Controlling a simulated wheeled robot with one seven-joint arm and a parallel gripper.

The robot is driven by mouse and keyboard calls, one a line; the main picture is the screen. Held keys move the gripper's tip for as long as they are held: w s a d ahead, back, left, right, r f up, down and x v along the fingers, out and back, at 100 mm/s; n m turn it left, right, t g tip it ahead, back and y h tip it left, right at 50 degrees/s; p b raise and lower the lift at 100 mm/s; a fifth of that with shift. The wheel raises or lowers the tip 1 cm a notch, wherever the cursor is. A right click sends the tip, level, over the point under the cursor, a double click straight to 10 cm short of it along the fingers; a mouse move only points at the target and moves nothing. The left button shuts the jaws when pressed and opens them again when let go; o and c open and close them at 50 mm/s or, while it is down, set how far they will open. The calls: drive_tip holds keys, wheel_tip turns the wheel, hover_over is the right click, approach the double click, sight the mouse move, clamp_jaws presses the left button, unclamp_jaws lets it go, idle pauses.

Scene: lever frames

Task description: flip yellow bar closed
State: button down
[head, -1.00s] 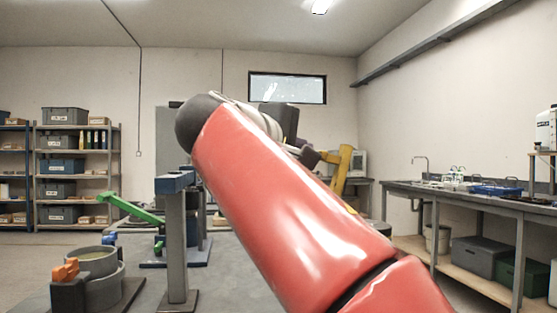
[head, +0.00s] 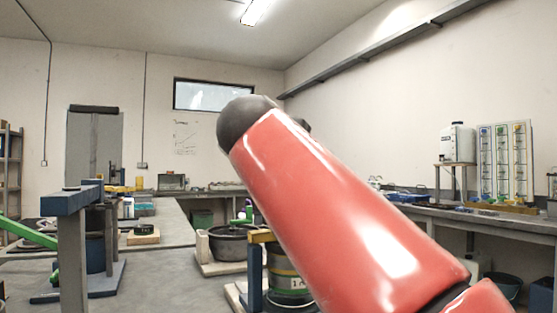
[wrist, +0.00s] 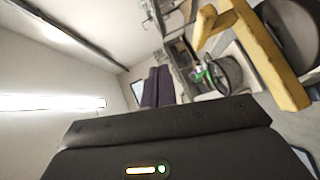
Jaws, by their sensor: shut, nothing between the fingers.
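The yellow bar (wrist: 265,55) shows large at the upper right of the wrist view, with a short yellow stub beside its upper end. In the head view a short yellow piece (head: 262,236) sits on a blue post, partly behind my red arm; I cannot tell if it is the same bar. My gripper (wrist: 158,74) shows in the wrist view as two dark fingers close together beyond its black body. It is shut and empty, left of the yellow bar and apart from it. In the head view my arm hides the gripper.
A labelled drum (head: 290,277) and a dark round pot (head: 232,243) stand beside the arm. A blue-topped grey post (head: 72,205) and a green lever (head: 26,233) are at left. A bench (head: 480,222) runs along the right wall.

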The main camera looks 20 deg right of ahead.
drive_tip(key=shift+m+g+y, duration=0.3)
drive_tip(key=shift+m+y, duration=0.1)
drive_tip(key=shift+y, duration=0.1)
drive_tip(key=d+f, duration=0.2)
drive_tip(key=d, duration=0.1)
drive_tip(key=shift+d+f, duration=0.2)
drive_tip(key=shift+f, duration=0.05)
drive_tip(key=shift+d+f, duration=0.65)
drive_tip(key=shift+f, duration=0.15)
drive_tip(key=v, duration=0.8)
drive_tip(key=shift+b, duration=0.45)
drive_tip(key=shift+f, duration=0.15)
